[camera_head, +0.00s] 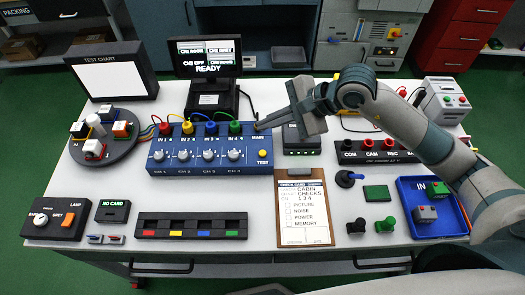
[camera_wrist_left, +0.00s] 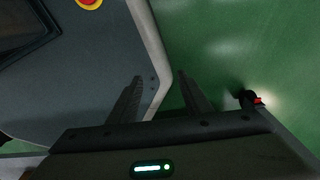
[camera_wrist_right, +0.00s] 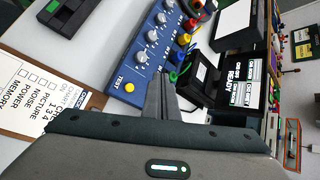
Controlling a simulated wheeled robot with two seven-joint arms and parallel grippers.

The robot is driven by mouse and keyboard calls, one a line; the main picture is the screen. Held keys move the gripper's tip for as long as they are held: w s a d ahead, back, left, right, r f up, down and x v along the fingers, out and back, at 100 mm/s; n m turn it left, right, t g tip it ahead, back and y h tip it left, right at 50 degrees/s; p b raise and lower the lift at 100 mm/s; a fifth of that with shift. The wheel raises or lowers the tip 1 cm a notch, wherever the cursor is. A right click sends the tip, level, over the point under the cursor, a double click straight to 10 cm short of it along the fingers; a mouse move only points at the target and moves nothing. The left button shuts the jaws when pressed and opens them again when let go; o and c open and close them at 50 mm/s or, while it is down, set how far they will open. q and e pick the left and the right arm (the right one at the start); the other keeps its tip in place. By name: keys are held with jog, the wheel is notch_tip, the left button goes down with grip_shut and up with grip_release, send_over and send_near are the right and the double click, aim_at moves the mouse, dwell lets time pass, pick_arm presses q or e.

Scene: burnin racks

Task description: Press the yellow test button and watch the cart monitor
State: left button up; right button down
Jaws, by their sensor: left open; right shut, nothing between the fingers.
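The monitor (camera_head: 208,57) stands behind the box and reads READY in large letters, with smaller channel lines above. It also shows in the right wrist view (camera_wrist_right: 240,83). My left gripper (camera_wrist_left: 160,95) is open and empty, away from the table, above green floor.
A clipboard check card (camera_head: 304,210) lies right of the box. Coloured plugs with cables stand along the box's back edge. A turntable (camera_head: 105,150), a lamp box (camera_head: 55,222), a colour-marked strip (camera_head: 190,226) and a blue IN tray (camera_head: 432,222) stand around the white table.

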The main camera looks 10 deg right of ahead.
jog(key=b, duration=0.2)
send_over(263, 153)
jog(key=d, duration=0.1)
jog(key=f, duration=0.6)
jog(key=shift+s, duration=0.25)
jog(key=shift+f, duration=0.3)
jog(key=shift+f+b, duration=0.8)
jog(key=shift+b, duration=0.3)
jog(key=shift+f, duration=0.2)
pick_arm(q)
jog(key=w+d+f+t, duration=0.1)
jog(key=w+d+f, duration=0.1)
jog(key=w+f, duration=0.1)
jog(key=shift+w+f, duration=0.15)
jog(key=shift+w, duration=0.75)
jog(key=shift+w, duration=0.15)
jog(key=shift+w+t, duration=0.3)
jog(key=shift+w, duration=0.15)
jog(key=shift+s, duration=0.6)
